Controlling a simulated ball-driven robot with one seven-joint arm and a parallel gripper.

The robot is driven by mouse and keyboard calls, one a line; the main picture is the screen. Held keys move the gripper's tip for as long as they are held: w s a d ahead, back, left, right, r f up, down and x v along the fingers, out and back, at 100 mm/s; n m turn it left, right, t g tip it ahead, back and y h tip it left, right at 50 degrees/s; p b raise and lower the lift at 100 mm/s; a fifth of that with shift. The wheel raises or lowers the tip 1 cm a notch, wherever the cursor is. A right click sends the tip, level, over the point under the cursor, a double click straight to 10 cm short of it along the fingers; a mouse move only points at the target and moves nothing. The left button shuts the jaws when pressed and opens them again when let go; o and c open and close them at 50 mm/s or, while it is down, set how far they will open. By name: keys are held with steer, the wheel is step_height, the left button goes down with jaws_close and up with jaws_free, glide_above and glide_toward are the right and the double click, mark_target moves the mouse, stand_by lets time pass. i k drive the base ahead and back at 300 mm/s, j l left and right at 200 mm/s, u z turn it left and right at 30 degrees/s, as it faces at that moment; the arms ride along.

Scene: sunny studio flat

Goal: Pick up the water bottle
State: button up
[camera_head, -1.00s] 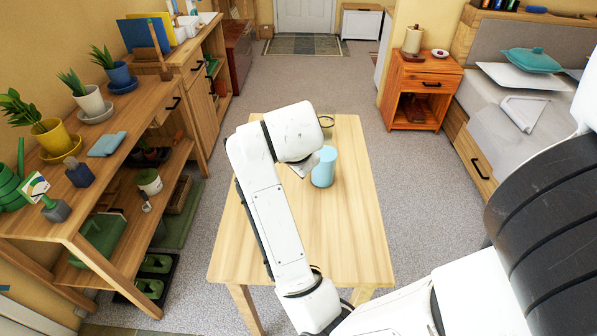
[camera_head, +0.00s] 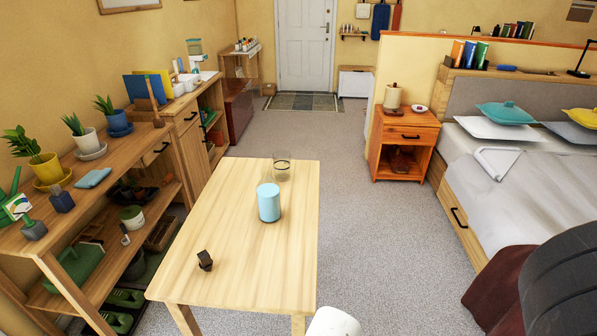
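No object is clearly a water bottle. A light blue cylinder (camera_head: 269,203) stands upright on the wooden table (camera_head: 240,265), right of its middle; I cannot tell whether it is a bottle. A clear glass (camera_head: 282,168) stands just behind it, near the table's far edge. A small dark brown object (camera_head: 205,261) sits at the table's front left. My gripper is not in view; only a white part of my arm shows at the bottom edge, in front of the table.
A wooden shelf unit (camera_head: 108,178) with potted plants and tools runs along the left wall. An orange nightstand (camera_head: 402,142) and a bed (camera_head: 520,190) stand at right. Carpet (camera_head: 365,215) is clear between table and bed.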

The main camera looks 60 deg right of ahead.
mark_target(267, 190)
steer(key=k+z, duration=0.1)
steer(key=z, duration=1.2)
